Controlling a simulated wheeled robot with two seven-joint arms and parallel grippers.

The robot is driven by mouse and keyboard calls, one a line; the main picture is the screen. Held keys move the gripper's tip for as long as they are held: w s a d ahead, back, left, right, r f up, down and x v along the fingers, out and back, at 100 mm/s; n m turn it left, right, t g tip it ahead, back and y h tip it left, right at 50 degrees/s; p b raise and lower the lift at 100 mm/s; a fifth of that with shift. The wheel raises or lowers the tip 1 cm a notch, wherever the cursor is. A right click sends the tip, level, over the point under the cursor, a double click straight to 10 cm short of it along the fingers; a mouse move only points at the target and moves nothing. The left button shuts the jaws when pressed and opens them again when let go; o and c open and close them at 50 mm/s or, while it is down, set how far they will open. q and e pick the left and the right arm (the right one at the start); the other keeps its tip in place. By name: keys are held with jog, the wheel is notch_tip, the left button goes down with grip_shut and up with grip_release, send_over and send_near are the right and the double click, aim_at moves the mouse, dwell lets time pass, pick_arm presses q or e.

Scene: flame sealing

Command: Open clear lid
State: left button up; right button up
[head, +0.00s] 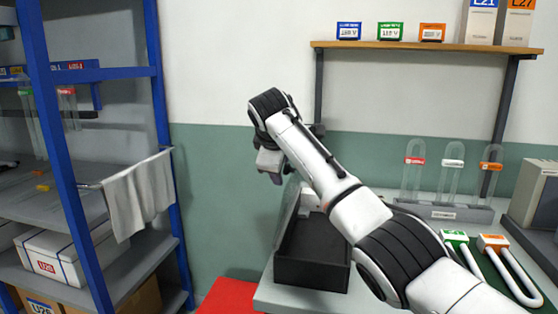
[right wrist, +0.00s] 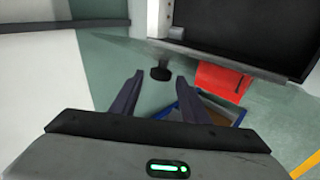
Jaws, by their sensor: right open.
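A black box (head: 312,262) stands at the left end of the grey bench; its dark inside also shows in the right wrist view (right wrist: 245,30). Its clear lid (head: 287,216) appears raised, standing tilted along the box's left side, and the box's inside looks uncovered. My right gripper (head: 270,178) hangs above and left of the box, near the upper end of the lid. In the right wrist view its two dark fingers (right wrist: 158,97) are apart with nothing between them. My right arm hides the box's right back part. My left gripper is not in view.
A rack of clear tubes (head: 440,211) and bent tubes with green and orange caps (head: 455,237) are on the bench's right. A shelf (head: 425,46) hangs above. A blue-framed rack (head: 62,150) with a cloth (head: 138,195) stands left. A red object (head: 230,297) is low, left of the bench.

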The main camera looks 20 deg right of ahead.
jog(key=b+v, duration=0.1)
jog(key=v, duration=0.8)
jog(key=shift+s, duration=0.2)
